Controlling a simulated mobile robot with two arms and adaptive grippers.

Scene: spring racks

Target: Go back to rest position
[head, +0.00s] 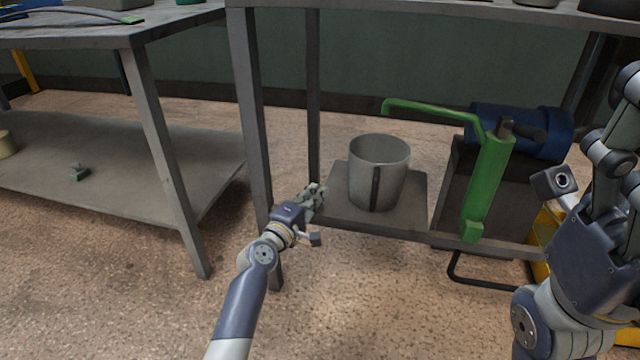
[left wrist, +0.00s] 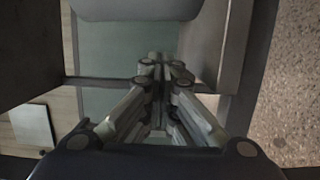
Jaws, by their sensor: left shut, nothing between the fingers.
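My left gripper (head: 316,193) is shut and empty in the head view, beside the left edge of the lower shelf, to the left of the grey pot. Its closed fingers (left wrist: 163,75) fill the middle of the left wrist view. My right arm stands at the right edge of the head view, and its fingers are not visible there. The grey metal pot (head: 365,180) stands upright on the lower shelf (head: 415,195).
A rack post (head: 251,120) rises just behind my left arm. A green lever tool (head: 487,185) and a blue cylinder (head: 500,130) are right of the pot. A second table (head: 140,30) with a low shelf (head: 150,150) stands left. Floor in front is clear.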

